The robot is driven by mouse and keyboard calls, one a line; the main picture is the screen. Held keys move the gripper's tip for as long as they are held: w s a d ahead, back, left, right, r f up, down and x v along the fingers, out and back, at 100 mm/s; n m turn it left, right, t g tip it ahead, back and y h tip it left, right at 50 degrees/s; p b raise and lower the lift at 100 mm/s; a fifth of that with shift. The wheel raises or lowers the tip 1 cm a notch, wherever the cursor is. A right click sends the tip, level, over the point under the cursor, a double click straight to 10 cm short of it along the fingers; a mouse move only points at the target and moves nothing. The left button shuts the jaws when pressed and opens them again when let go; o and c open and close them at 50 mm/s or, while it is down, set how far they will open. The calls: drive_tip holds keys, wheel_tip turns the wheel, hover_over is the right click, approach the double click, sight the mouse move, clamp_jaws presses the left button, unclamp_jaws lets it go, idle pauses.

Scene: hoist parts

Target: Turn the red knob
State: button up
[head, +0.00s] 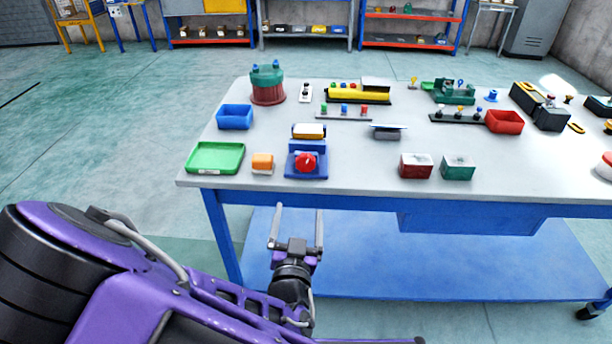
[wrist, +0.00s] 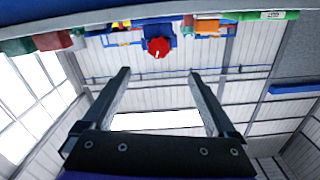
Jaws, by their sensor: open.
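The red knob (head: 306,161) sits on the front of a blue block-like base (head: 307,172) near the front edge of the table, left of its middle. In the wrist view the red knob (wrist: 158,47) shows at the top centre, beyond and between the fingertips, on its blue base. My gripper (head: 296,228) is in front of the table, lower than the tabletop and apart from the knob. Its two fingers are spread wide with nothing between them, as the wrist view (wrist: 158,75) also shows.
The grey table (head: 350,180) has a blue frame. An orange block (head: 262,163) and green tray (head: 215,158) stand left of the knob. Red (head: 416,166) and green (head: 458,167) boxes stand to its right. A blue drawer (head: 465,220) hangs under the tabletop.

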sight(305, 166)
drive_tip(key=w, duration=1.5)
drive_tip(key=shift+w+d, duration=0.2)
drive_tip(key=shift+d, duration=0.15)
drive_tip(key=c, duration=1.4)
